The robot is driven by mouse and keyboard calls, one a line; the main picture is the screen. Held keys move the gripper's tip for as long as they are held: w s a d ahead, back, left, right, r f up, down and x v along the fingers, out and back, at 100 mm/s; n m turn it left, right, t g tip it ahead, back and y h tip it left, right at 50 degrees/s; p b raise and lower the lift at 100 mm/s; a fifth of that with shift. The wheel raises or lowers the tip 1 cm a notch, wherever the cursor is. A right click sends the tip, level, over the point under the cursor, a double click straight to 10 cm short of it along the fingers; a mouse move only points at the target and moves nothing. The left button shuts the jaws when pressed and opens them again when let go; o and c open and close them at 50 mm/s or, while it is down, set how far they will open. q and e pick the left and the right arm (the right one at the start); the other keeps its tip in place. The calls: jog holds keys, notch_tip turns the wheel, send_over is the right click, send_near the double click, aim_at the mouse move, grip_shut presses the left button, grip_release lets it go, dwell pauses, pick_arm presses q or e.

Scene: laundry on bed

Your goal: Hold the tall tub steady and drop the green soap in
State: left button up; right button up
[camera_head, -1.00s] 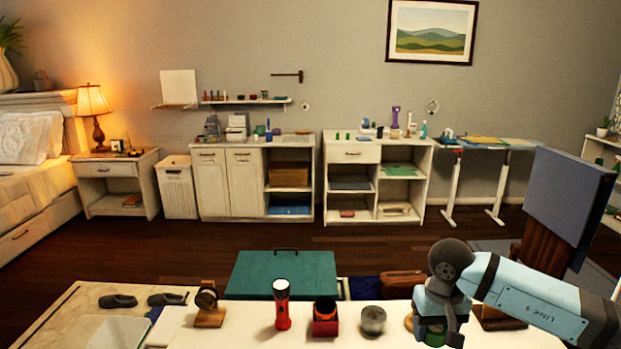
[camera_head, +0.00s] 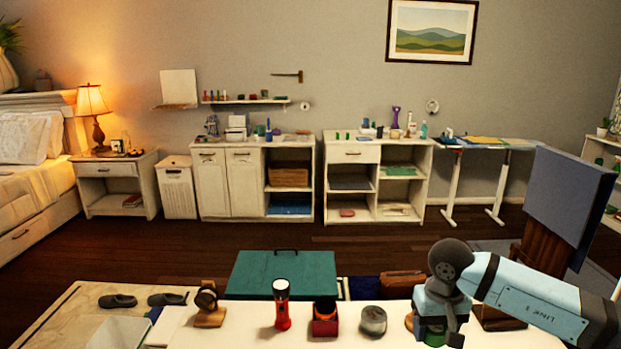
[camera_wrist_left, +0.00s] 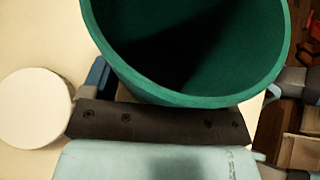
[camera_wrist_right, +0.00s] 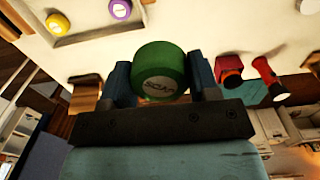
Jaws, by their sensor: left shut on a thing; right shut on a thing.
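The green soap (camera_wrist_right: 160,62), a round puck with lettering on its face, sits between the fingers of my right gripper (camera_wrist_right: 162,80), which is shut on it. In the head view my right gripper (camera_head: 436,318) is at the lower right, with a bit of the green soap (camera_head: 433,340) showing under it, above the white table. The tall tub (camera_wrist_left: 185,98) is dark green and round, with its open mouth facing the left wrist camera; its inside looks empty where visible. My left gripper (camera_wrist_left: 178,88) is shut on its near wall. The tub and left gripper are outside the head view.
A red flashlight (camera_head: 282,305), a red holder (camera_head: 325,325) and a grey jar (camera_head: 373,321) stand on the white table left of my right gripper. A white disc (camera_wrist_left: 35,108) lies beside the tub. Yellow (camera_wrist_right: 58,24) and purple (camera_wrist_right: 120,8) soaps sit in a tray.

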jog(key=s+a+f, duration=0.1)
jog(key=a+f, duration=0.2)
jog(key=a, duration=1.2)
jog(key=s+a+f, duration=0.2)
jog(key=a, duration=1.2)
jog(key=shift+w+f, duration=0.1)
jog(key=shift+f, duration=2.55)
jog(key=o, duration=1)
jog(key=shift+r, duration=0.1)
notch_tip(320, 180, up, 12)
jog(key=shift+f, duration=0.1)
